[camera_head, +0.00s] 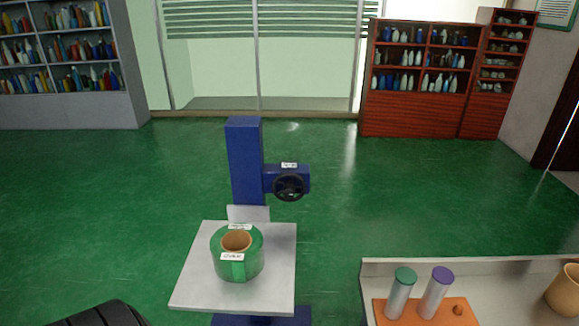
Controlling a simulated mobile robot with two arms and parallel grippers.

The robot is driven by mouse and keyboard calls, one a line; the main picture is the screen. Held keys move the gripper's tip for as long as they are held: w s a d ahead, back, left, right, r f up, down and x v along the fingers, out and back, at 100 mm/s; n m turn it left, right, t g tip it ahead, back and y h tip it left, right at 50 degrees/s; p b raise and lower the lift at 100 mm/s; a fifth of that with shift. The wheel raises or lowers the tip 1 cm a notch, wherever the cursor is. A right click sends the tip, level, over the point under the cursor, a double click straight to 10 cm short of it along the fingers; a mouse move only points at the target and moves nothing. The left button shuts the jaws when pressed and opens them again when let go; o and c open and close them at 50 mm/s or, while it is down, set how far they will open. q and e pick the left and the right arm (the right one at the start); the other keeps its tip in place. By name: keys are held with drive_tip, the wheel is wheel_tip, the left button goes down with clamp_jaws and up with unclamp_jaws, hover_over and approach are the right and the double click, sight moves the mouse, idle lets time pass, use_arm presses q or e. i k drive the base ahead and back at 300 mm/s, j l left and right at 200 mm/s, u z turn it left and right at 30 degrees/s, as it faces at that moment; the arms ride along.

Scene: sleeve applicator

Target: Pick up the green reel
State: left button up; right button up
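The green reel (237,263) lies flat on the light grey square plate (193,282) of a blue stand. It has a brown cardboard core showing in its top opening and white labels on its top and front. No gripper is seen touching it. Neither my left nor my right gripper is in view.
A blue column (245,160) with a black handwheel (290,187) rises behind the reel. At the lower right, a grey counter (500,273) holds an orange block (425,312) with green-capped (403,290) and purple-capped (437,292) cylinders, and a tan pot (565,289). Green floor lies open around.

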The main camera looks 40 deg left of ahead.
sight(237, 248)
drive_tip(key=j+u, duration=0.25)
drive_tip(key=u, duration=0.2)
drive_tip(key=j+u, duration=0.25)
drive_tip(key=u, duration=0.2)
drive_tip(key=j+u, duration=0.25)
drive_tip(key=u, duration=0.2)
